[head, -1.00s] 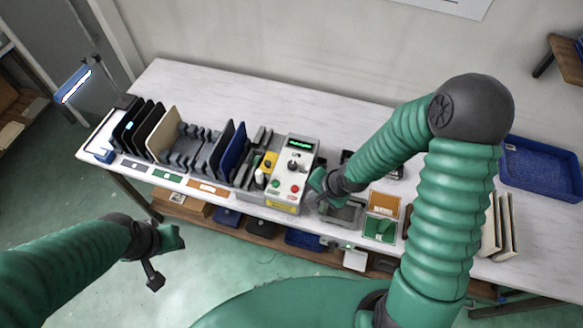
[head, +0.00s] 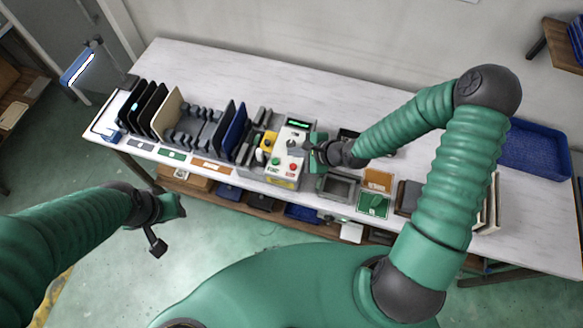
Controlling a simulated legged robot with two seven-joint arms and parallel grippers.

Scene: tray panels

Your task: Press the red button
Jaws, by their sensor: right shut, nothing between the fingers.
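The red button (head: 293,167) sits on the sloped face of a light grey control box (head: 285,183) on the table. A green button (head: 275,161) is to its left, and a black knob or lever is above them. My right gripper (head: 317,149) is shut and empty, at the right side of the box, above and right of the red button in the picture. It looks apart from the button, which shows uncovered. My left gripper (head: 172,208) hangs over the floor in front of the table, far from the box; its finger opening is unclear.
Upright dark panels (head: 150,108) stand in racks left of the box. A grey tray (head: 338,187) and orange and green cards lie to its right. A blue bin (head: 537,150) is at the far right. The table's back strip is clear.

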